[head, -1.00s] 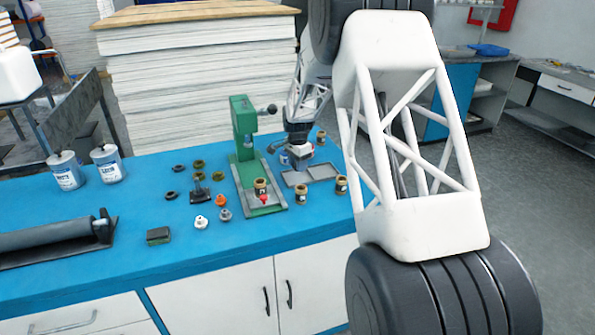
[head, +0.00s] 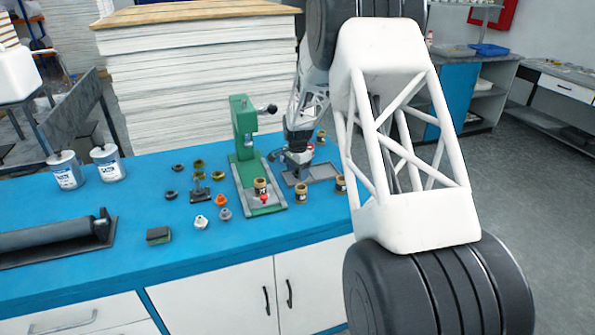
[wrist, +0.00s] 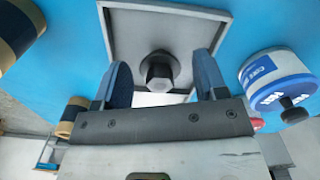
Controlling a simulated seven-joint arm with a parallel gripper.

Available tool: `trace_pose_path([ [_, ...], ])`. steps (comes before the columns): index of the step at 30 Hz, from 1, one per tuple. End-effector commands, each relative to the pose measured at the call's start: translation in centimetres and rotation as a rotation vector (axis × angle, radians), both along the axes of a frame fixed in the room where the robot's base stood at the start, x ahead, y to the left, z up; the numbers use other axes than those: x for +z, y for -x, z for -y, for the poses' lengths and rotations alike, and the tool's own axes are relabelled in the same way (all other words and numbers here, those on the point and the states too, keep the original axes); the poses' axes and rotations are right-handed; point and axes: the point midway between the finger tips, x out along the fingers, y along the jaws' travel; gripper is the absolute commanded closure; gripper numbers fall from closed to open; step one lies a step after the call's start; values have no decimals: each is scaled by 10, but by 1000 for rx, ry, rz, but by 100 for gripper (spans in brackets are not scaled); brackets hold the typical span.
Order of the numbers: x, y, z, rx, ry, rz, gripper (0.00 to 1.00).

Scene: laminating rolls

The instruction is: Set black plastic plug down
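The black plastic plug (wrist: 160,70) shows in the wrist view, standing on the floor of a grey tray (wrist: 226,22). It lies between the two fingers of my gripper (wrist: 163,78), with a gap on each side. The fingers are spread and hold nothing. In the head view my gripper (head: 297,170) is low over the left part of the grey tray (head: 325,172). The plug cannot be made out there, as my gripper covers that part.
A green press (head: 243,140) stands left of the tray. In the wrist view a blue-and-white can (wrist: 272,78) is close to the right finger. Several small parts lie left of the press.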

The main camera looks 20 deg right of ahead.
Motion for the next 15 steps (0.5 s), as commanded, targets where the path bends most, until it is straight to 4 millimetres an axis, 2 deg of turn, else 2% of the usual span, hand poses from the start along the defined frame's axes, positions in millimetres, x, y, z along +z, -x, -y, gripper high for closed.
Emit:
trace_pose_path([
  [8, 1, 0, 0, 0, 0, 0, 34],
  [15, 13, 0, 0, 0, 0, 0, 34],
])
